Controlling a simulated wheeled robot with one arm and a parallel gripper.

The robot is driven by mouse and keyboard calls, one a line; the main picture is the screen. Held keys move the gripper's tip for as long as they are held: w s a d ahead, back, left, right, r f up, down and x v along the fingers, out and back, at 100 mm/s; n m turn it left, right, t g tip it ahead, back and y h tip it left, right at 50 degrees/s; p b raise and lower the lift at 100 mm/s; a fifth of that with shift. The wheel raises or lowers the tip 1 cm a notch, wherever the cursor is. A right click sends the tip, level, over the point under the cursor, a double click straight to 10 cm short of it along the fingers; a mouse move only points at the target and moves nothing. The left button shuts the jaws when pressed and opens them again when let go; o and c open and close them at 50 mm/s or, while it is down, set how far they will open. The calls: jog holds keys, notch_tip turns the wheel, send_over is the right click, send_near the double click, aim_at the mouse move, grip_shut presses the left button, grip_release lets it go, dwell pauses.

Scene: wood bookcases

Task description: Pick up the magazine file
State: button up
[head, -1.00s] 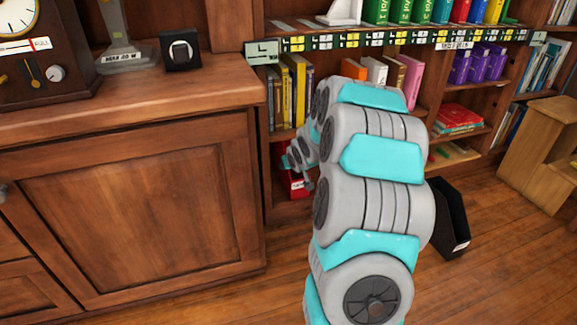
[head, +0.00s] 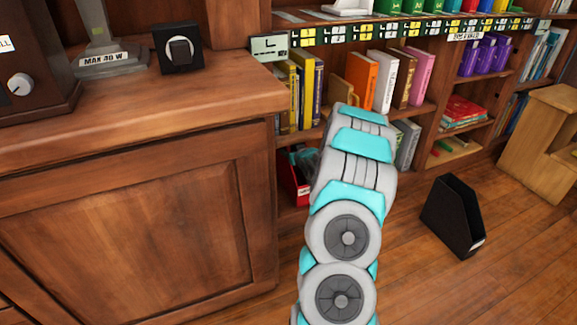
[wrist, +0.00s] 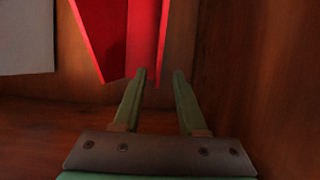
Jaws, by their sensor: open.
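A red magazine file (head: 290,182) stands in the lower compartment at the left end of the bookcase, partly hidden by my arm. In the wrist view the red file (wrist: 97,40) fills the upper middle. My gripper (wrist: 160,76) is open, its two green fingers pointing at the file. The file's right part shows in the gap between the fingertips; I cannot tell whether they touch it. In the head view my arm hides the fingers. A black magazine file (head: 454,215) stands on the floor to the right of my arm, apart from it.
A wooden cabinet (head: 130,215) stands left of the compartment. In the wrist view a wooden side wall (wrist: 255,70) is close on the right and a pale panel (wrist: 25,35) is at upper left. Shelved books (head: 375,82) are above my arm. The floor at right is mostly clear.

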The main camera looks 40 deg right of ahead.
jog(key=x, duration=0.7)
jog(key=shift+f+b, duration=0.45)
jog(key=shift+d, duration=0.1)
grip_shut()
dwell(1.0)
